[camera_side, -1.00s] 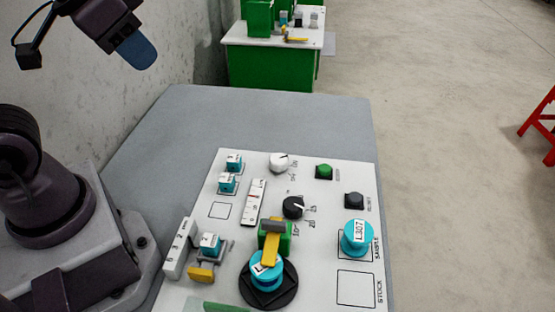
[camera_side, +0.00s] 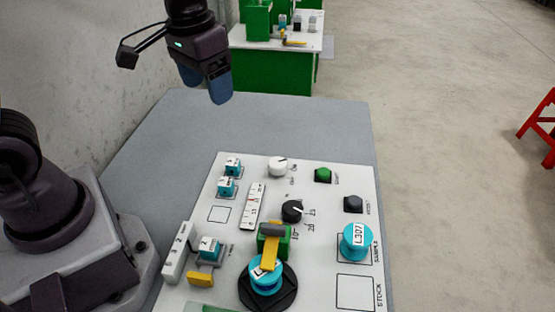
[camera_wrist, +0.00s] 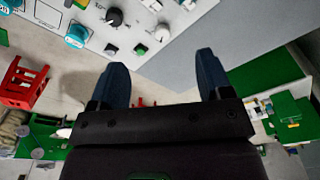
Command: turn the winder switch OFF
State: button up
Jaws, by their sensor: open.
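A white knob (camera_side: 278,166) with small ON and OFF lettering to its right, apparently the winder switch, stands at the far end of the light panel (camera_side: 330,220). A dark mark on it seems to point to the upper right, but its setting is too small to read surely. It seems to show in the wrist view (camera_wrist: 162,33), just beyond the fingertips in the picture. My gripper (camera_side: 206,88) is open and empty, with blue fingers. It is high above the grey table's far part, up and left of the knob, clear of the panel. Its fingers also show in the wrist view (camera_wrist: 161,64).
A green button (camera_side: 323,174) is right of the white knob, a black dial (camera_side: 292,211) is below it, and a dark button (camera_side: 353,203) is lower right. Teal blocks (camera_side: 227,187) and a ruler-like scale (camera_side: 251,206) are to the left. The grey table (camera_side: 270,120) beyond the panel is bare.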

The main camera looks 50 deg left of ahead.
aim_at(278, 162)
jog(key=w+f+n+g, duration=0.1)
jog(key=w+f+n, duration=0.8)
jog(key=w+f, duration=0.55)
jog(key=f, duration=1.1)
jog(key=shift+w+a+f, duration=0.15)
jog(key=shift+a, duration=0.2)
jog(key=c, duration=0.9)
